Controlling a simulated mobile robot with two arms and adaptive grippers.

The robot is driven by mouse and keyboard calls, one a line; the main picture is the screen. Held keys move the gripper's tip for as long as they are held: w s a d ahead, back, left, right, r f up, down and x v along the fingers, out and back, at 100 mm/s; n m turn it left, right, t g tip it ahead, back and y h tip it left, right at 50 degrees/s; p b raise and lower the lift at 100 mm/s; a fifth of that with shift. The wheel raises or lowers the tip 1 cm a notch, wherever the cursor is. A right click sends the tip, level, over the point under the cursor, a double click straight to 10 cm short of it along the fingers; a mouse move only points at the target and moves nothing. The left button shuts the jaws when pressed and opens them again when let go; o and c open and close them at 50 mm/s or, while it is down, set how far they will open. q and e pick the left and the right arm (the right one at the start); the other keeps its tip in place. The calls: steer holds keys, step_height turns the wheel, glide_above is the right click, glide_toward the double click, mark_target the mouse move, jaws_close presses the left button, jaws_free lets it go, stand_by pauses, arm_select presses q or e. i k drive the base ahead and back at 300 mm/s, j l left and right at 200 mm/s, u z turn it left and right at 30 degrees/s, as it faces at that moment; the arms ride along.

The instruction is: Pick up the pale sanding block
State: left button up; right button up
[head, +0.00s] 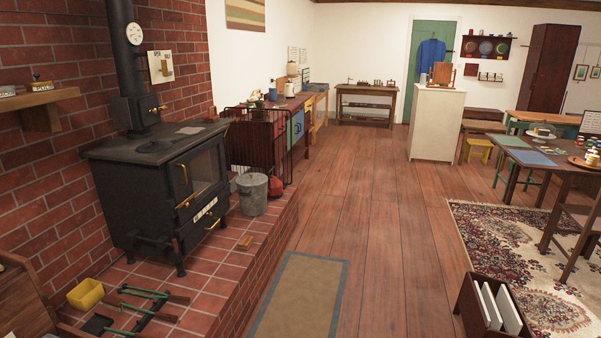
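No pale sanding block can be made out for sure in the head view. Neither of my grippers shows in this view.
The black stove (160,190) stands on the raised tiled hearth (225,270), with a grey metal bucket (252,194), a yellow tub (86,294) and green-handled tools (142,293). A mat (298,297) and open wooden floor lie right of it. A crate (466,306) stands at lower right.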

mark_target(245, 242)
steer(key=i+z, duration=0.45)
steer(key=i, duration=1.7)
steer(key=i+u, duration=0.25)
steer(key=i, duration=0.3)
steer(key=i+l+u, duration=0.1)
steer(key=i+u, duration=0.2)
steer(key=i, duration=0.2)
steer(key=i+l+u, duration=0.25)
steer(key=i, duration=0.25)
